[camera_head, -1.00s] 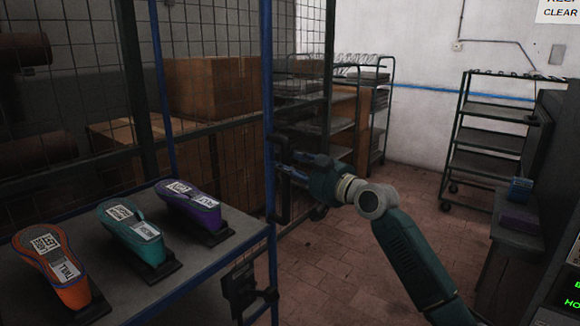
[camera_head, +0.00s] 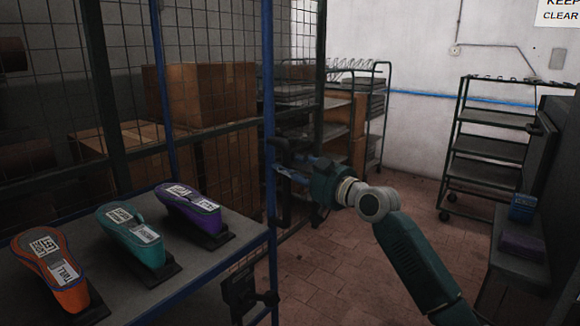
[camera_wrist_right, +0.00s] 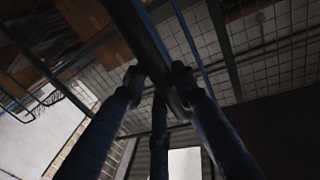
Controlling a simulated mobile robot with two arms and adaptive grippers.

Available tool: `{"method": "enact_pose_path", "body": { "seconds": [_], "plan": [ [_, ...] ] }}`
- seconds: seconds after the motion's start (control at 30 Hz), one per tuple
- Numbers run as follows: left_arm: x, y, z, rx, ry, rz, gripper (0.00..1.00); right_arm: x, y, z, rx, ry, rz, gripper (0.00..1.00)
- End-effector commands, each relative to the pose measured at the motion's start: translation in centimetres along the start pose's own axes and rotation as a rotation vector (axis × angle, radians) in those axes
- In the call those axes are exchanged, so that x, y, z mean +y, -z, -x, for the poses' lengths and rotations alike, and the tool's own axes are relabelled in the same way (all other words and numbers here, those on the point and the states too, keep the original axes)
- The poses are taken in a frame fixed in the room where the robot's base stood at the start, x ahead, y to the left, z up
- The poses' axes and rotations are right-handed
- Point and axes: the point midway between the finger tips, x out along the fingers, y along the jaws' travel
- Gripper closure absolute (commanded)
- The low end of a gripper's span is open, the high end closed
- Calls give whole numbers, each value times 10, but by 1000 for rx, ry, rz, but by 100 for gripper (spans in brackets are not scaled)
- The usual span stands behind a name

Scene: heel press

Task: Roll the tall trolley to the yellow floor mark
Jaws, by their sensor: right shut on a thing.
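The tall trolley has blue uprights (camera_head: 268,100) and a dark grey shelf (camera_head: 205,285) at the lower left. A dark upright handle (camera_head: 286,206) is fixed on its near right post. My right gripper (camera_head: 288,172) is shut on this handle. In the right wrist view its fingers (camera_wrist_right: 158,82) close around the dark bar (camera_wrist_right: 143,40). Three shoe forms lie on the shelf: orange (camera_head: 50,264), teal (camera_head: 130,235) and purple (camera_head: 192,212). The yellow floor mark is not visible. My left gripper is not in view.
A mesh cage (camera_head: 95,90) with cardboard boxes (camera_head: 205,92) stands behind the trolley. A wheeled rack (camera_head: 375,110) stands at the back, and an empty one (camera_head: 487,145) at the right. A grey bench (camera_head: 520,268) is at the near right. Brick floor (camera_head: 350,255) is clear between.

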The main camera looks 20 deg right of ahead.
Motion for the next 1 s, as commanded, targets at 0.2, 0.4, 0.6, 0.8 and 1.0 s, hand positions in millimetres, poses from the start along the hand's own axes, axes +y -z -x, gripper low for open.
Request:
{"method": "enact_pose_path", "body": {
  "seconds": [0.2,0.4,0.6,0.8,1.0],
  "plan": [
    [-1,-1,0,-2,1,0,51,3,-2,0,-5,-5,2,57],
    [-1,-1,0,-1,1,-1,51,3,0,0,-2,-5,2,54],
    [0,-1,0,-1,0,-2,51,4,0,7,-1,-6,3,54],
    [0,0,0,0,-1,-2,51,4,-2,41,-4,-7,5,54],
    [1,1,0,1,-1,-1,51,4,-2,84,-5,-7,4,54]
  ]
}}
